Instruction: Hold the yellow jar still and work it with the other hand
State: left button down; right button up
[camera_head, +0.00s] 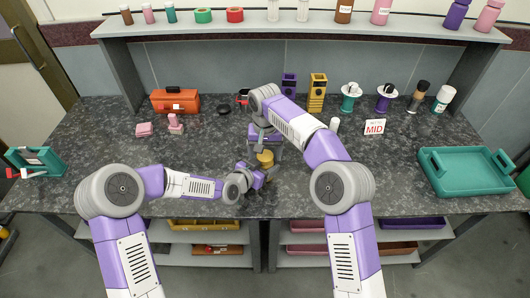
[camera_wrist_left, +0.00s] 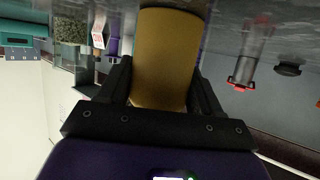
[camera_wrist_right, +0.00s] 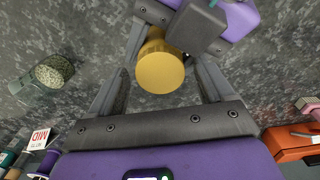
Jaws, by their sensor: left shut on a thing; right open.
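The yellow jar (camera_head: 265,158) stands near the front middle of the dark speckled counter. My left gripper (camera_wrist_left: 165,85) is shut on the sides of the jar, which fills the space between its fingers in the left wrist view (camera_wrist_left: 168,55). My right gripper (camera_wrist_right: 155,75) is open above the jar. In the right wrist view the round yellow top of the jar (camera_wrist_right: 160,70) shows between the two spread fingers, with a gap on each side.
A teal tray (camera_head: 468,171) lies far right. A glass jar with grey contents (camera_wrist_right: 50,75) stands near the right gripper.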

jog(key=shift+r, duration=2.2)
pick_arm(q)
jog(key=shift+c, duration=0.6)
grip_release()
